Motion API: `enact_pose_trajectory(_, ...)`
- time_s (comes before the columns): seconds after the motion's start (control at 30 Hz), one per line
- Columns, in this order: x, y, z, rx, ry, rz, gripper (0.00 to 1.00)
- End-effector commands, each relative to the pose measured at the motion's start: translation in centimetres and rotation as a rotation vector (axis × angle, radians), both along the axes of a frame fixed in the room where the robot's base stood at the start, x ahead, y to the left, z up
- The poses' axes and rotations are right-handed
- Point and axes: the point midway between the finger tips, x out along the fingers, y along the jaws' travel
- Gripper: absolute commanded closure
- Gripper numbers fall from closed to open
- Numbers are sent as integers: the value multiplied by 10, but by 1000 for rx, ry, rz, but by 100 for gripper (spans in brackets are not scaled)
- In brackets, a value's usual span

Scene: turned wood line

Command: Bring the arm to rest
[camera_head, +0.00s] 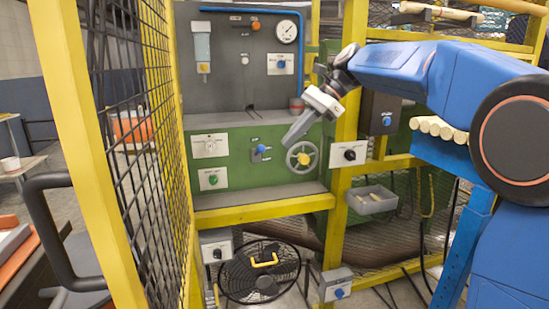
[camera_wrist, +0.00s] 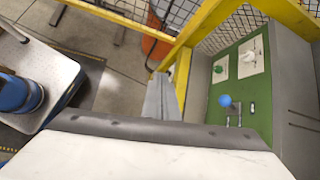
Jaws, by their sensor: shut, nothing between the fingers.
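My blue arm (camera_head: 425,75) reaches in from the right in the head view and bends down at the wrist. My gripper (camera_head: 288,141) hangs in front of the green panel (camera_head: 235,146), pointing down and to the left. Its fingers are together and hold nothing. In the wrist view the closed grey fingers (camera_wrist: 160,98) stand beyond the pale gripper body. The blue knob (camera_head: 260,149) is left of the fingertips and the grey handwheel (camera_head: 302,157) is right of them. Whether the fingers touch anything cannot be told, but they appear apart from the panel.
A yellow post (camera_head: 348,120) stands right of the panel, with a black knob box (camera_head: 348,154) and a grey bin (camera_head: 372,200). A yellow mesh guard (camera_head: 128,120) closes the left. A black fan (camera_head: 260,272) sits below. Wooden rods (camera_head: 438,128) lie near my arm.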

Motion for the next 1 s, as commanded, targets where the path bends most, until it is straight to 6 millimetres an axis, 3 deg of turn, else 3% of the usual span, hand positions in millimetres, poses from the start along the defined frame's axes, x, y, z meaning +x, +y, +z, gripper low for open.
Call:
enact_pose_trajectory(0.47,-120,-90,-60,-235,-369,200,100)
enact_pose_trajectory(1.0,-262,-186,-171,-570,-689,590,100)
